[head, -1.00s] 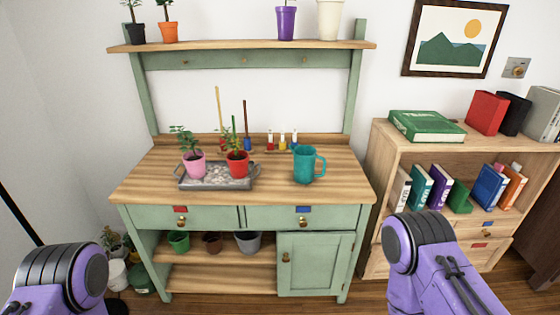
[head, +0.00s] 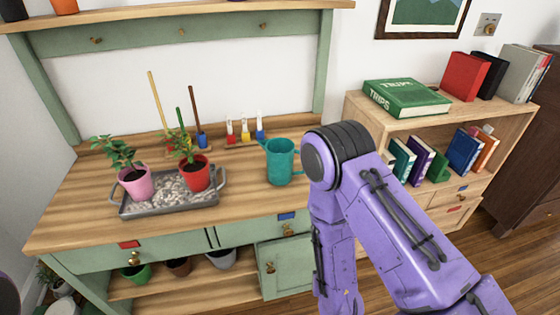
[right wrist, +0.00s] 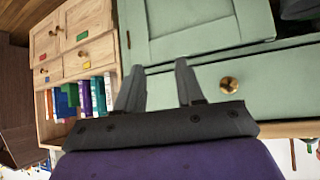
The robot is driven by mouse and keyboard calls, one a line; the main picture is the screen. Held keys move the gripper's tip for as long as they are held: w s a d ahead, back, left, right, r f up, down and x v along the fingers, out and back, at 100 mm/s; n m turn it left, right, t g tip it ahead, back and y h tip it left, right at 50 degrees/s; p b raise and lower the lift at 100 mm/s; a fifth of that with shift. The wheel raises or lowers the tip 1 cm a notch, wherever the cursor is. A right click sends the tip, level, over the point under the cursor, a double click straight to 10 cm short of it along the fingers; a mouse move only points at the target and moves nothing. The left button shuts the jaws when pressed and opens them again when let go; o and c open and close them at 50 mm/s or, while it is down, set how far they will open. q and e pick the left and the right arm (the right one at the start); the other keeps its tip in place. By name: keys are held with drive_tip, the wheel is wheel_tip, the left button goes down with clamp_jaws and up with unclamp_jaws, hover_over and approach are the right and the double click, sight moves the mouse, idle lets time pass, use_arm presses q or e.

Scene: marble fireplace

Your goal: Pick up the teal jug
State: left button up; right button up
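The teal jug (head: 281,163) stands upright on the wooden worktop (head: 90,205) of the green bench, near its right end. In the head view my right arm rises just to the right of the jug and hides part of the worktop's right edge; its gripper is out of that view. In the right wrist view my right gripper (right wrist: 158,82) has its two fingers apart with nothing between them. It is in front of the bench's green door and drawer, and the jug is not in that view. My left gripper is not in view.
A grey tray (head: 214,197) with a pink pot (head: 136,184) and a red pot (head: 195,173) is left of the jug. Small colored bottles (head: 245,130) stand behind it. A bookcase (head: 505,125) stands to the right. Bare worktop lies between tray and jug.

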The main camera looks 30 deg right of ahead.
sight(283, 163)
drive_tip(key=w+d+r+t+h+b, duration=0.15)
drive_tip(key=w+r+t, duration=0.25)
drive_tip(key=w+r, duration=0.5)
drive_tip(key=w+r+t+h, duration=0.3)
drive_tip(key=w+r, duration=0.3)
drive_tip(key=r, duration=0.5)
drive_tip(key=shift+m, duration=0.3)
drive_tip(key=x, duration=0.3)
drive_tip(key=p+x, duration=0.1)
drive_tip(key=x, duration=0.2)
drive_tip(key=r+x, duration=0.1)
drive_tip(key=x, duration=0.2)
drive_tip(key=shift+w+a+r, duration=0.1)
drive_tip(key=shift+w+a, duration=0.2)
drive_tip(key=shift+w, duration=0.15)
drive_tip(key=shift+w+d, duration=0.25)
drive_tip(key=shift+w, duration=0.1)
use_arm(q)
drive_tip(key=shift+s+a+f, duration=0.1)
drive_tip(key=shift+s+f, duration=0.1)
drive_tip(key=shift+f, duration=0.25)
use_arm(e)
drive_tip(key=shift+a, duration=0.1)
clamp_jaws()
